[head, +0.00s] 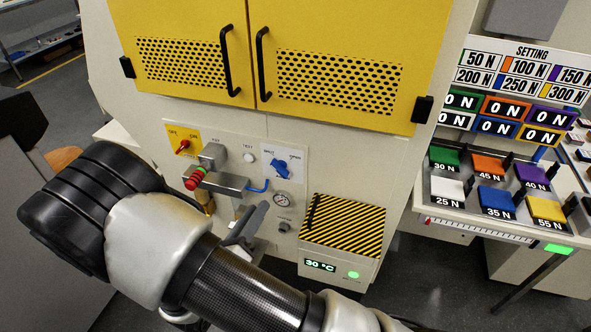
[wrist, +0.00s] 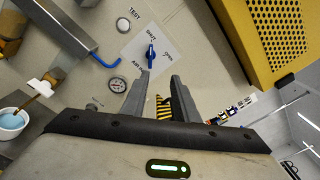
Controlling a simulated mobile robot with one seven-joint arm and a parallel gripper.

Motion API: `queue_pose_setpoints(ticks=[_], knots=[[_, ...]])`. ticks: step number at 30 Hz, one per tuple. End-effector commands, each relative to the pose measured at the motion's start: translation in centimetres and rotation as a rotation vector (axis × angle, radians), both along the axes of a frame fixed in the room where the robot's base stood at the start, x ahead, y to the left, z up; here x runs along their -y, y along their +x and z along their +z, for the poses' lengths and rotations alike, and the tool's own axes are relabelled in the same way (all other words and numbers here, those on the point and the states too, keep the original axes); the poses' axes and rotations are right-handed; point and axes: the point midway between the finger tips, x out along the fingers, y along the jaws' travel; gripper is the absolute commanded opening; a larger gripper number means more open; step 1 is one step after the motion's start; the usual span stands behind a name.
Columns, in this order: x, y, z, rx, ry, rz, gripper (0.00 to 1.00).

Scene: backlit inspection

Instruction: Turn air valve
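The air valve is a blue knob (head: 281,168) on a pale plate marked SHUT and OPEN, on the cream machine panel. In the wrist view the blue knob (wrist: 151,54) lies beyond my fingertips, its handle roughly in line with the SHUT mark. I cannot tell its exact setting. My gripper (head: 250,222) is below and left of the knob in the head view, apart from it. In the wrist view my gripper (wrist: 157,80) has its two fingers spread with nothing between them.
A red-and-green fitting (head: 196,178) and a grey block (head: 212,156) sit left of the valve. A pressure gauge (head: 282,199) is below it and a striped box (head: 344,226) lower right. Yellow doors (head: 345,60) with black handles are above. A table (head: 470,215) of coloured blocks stands right.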

Motion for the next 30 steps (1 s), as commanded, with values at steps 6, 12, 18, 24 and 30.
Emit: queue_pose_setpoints(ticks=[6, 12, 18, 24, 30], knots=[[-1.7, 0.2, -1.7, -0.007, -0.073, 0.086, 0.27], [-0.4, 3.2, -1.7, -0.007, -0.07, 0.08, 0.27], [1.1, 7.4, -1.7, -0.006, -0.069, 0.078, 0.27], [2.7, 11.4, -1.7, -0.007, -0.069, 0.078, 0.27], [3.7, 14.5, -1.7, -0.008, -0.066, 0.079, 0.27]])
